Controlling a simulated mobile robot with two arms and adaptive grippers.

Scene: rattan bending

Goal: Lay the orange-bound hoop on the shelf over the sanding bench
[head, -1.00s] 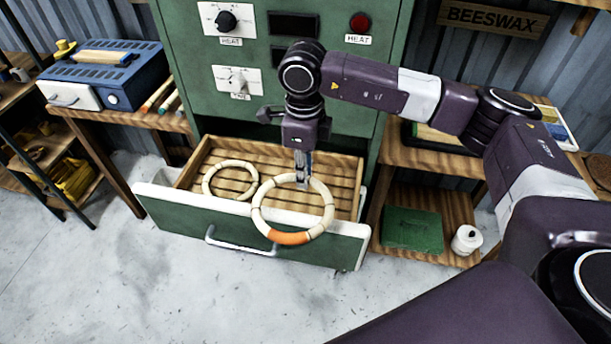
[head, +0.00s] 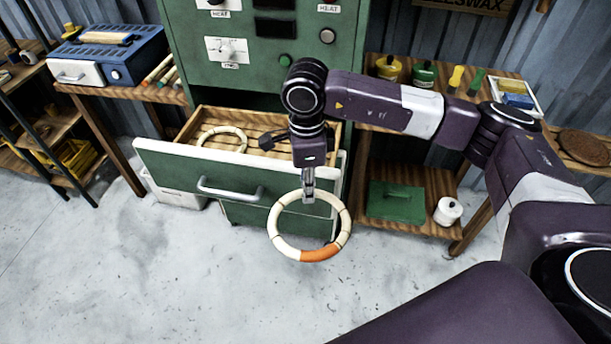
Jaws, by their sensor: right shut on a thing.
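The orange-bound hoop (head: 283,241) is a pale cane ring with darker joints and an orange section at its lower right. My right gripper (head: 308,197) is shut on the hoop's upper rim. The hoop hangs in front of the open drawer (head: 160,157) of the green cabinet, over the floor in this view. A second pale hoop (head: 240,135) lies in the slatted drawer, partly hidden by the drawer front. I cannot tell which surface is the shelf over the sanding bench. My left gripper is not in view.
The green cabinet (head: 260,75) has dials and buttons. At left a wooden bench (head: 130,92) holds a blue box (head: 110,55). At right a wooden stand holds jars (head: 424,75), a green box (head: 396,202) and a white spool (head: 447,211). The floor (head: 180,270) in front is clear.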

